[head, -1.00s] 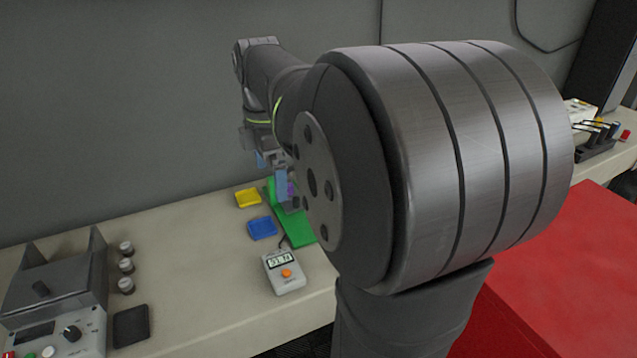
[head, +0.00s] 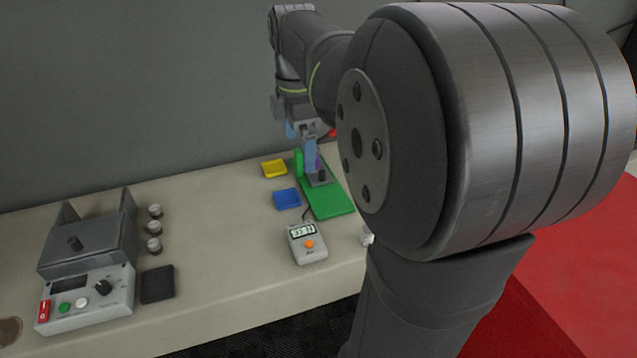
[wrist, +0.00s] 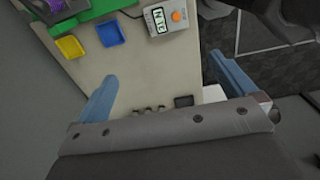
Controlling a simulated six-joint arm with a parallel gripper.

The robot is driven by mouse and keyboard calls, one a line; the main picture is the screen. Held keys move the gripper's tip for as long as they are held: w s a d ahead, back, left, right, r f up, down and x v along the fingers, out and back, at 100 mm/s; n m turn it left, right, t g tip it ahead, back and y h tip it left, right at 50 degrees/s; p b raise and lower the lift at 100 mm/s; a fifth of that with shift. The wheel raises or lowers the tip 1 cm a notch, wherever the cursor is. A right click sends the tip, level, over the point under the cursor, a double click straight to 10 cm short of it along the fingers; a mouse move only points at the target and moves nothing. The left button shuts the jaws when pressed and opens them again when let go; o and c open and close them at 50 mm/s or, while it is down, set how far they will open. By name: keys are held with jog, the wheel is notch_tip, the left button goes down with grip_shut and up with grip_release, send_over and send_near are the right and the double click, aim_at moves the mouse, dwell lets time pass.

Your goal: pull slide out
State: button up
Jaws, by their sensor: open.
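A green fixture (head: 330,202) stands on the bench in the head view, with an upright green post (head: 299,162), a purple part and a grey block with a black knob (head: 321,178). I cannot tell for certain which part is the slide. The fixture also shows, cut off, at the top left of the wrist view (wrist: 92,10). My gripper (head: 301,142) appears in front of the fixture's back end in the head view, and partly hides it. In the wrist view its two blue fingers (wrist: 168,85) are wide apart, with nothing held between them.
A yellow tray (head: 274,169), a blue tray (head: 286,198) and a grey meter (head: 308,243) are near the fixture. A grey cradle with a control box (head: 88,298), several small knobbed cylinders (head: 154,228) and a black pad (head: 157,284) are at left. Red surface (head: 560,270) lies right.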

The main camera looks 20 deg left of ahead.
aim_at(321, 172)
jog(key=c, duration=0.3)
jog(key=shift+n+t+h, duration=0.4)
jog(key=shift+n+t, duration=0.4)
jog(key=shift+n, duration=0.1)
jog(key=w+a+f, duration=0.1)
jog(key=w, duration=0.1)
jog(key=w+f, duration=0.1)
jog(key=w, duration=0.1)
jog(key=w+a+f, duration=0.1)
jog(key=w, duration=0.1)
jog(key=shift+a, duration=0.35)
jog(key=c, duration=1)
jog(key=w+a+f+n+t, duration=0.3)
jog(key=w+a+f, duration=0.1)
jog(key=w, duration=0.4)
jog(key=shift+h, duration=0.3)
jog(key=x, duration=1.7)
jog(key=shift+s+f, duration=0.25)
jog(key=shift+s, duration=0.05)
jog(key=shift+c, duration=0.2)
jog(key=shift+d, duration=0.1)
grip_shut()
